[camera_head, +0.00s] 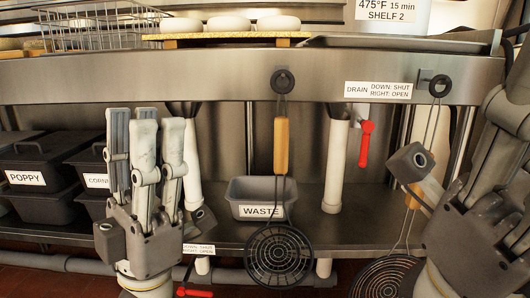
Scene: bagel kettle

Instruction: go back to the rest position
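My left gripper (150,122) points upward at the left, in front of the lower shelf. Its light grey fingers are straight, stand apart and hold nothing. My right gripper (461,138) is at the right edge, partly cut off by the frame. Its visible fingers are spread and nothing shows between them. Two skimmers with wooden handles hang from the steel counter: one (278,255) at the middle and one (385,279) at the right, partly hidden by my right gripper.
The steel counter edge (230,75) spans the view. A grey WASTE bin (262,189) stands on the lower shelf. Black POPPY tub (40,165) and others stand left. A white drain pipe (336,165) with a red lever (366,143) is right of centre. A wire basket (95,32) is above.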

